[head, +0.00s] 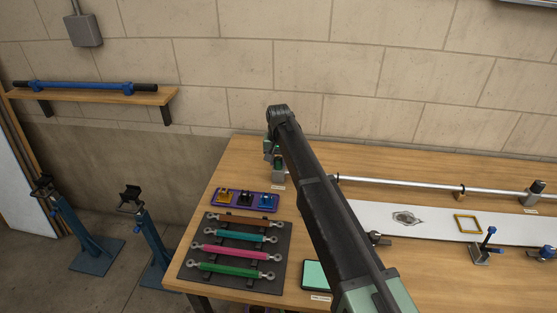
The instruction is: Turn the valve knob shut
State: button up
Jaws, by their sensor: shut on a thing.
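My gripper (270,150) is at the far left end of the bench, below the end of my dark arm, and mostly hidden by it. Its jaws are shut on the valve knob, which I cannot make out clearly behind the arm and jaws. Just below the gripper is a small grey block (279,173) at the left end of the silver tube (400,184). The tube runs right along the back of the bench. How far the knob is turned cannot be told.
The wooden bench (225,165) carries a purple tray (272,210) of small parts and a dark rack (190,262) with several coloured rods. A white panel (520,232) and small clamps lie to the right. A dark fitting (537,187) sits at the tube's right. A block wall stands behind.

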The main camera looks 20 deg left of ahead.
aim_at(278, 159)
jog(key=n, duration=0.4)
jog(key=shift+n, duration=2.3)
jog(key=o, duration=0.9)
jog(key=shift+o, duration=0.2)
jog(key=shift+r, duration=0.1)
notch_tip(278, 159, up, 11)
jog(key=p, duration=1)
jog(key=shift+f+p, duration=0.2)
jog(key=shift+p, duration=0.2)
